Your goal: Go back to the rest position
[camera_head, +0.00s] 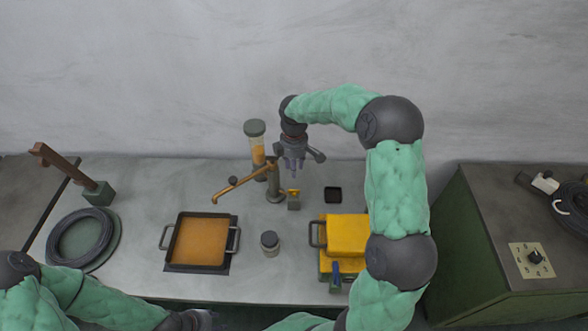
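My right arm (397,190) reaches up from the bottom, and its forearm bends left over the back of the bench. My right gripper (293,166) points down above the small post with the copper-coloured lever (240,184). Its fingers are small and partly hidden, so I cannot tell whether they are open or shut. I see nothing clearly held in it. My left arm (112,305) lies low along the bottom left. Its dark wrist end (188,321) is cut by the bottom edge, and the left fingers do not show clearly.
On the bench (150,180) stand an orange-filled tray (200,241), a small jar (270,243), an orange-filled cylinder (257,145), a yellow box (346,234) close beside my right arm, and a black square dish (333,194). A cable coil (82,238) lies left. A green cabinet (470,235) stands right.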

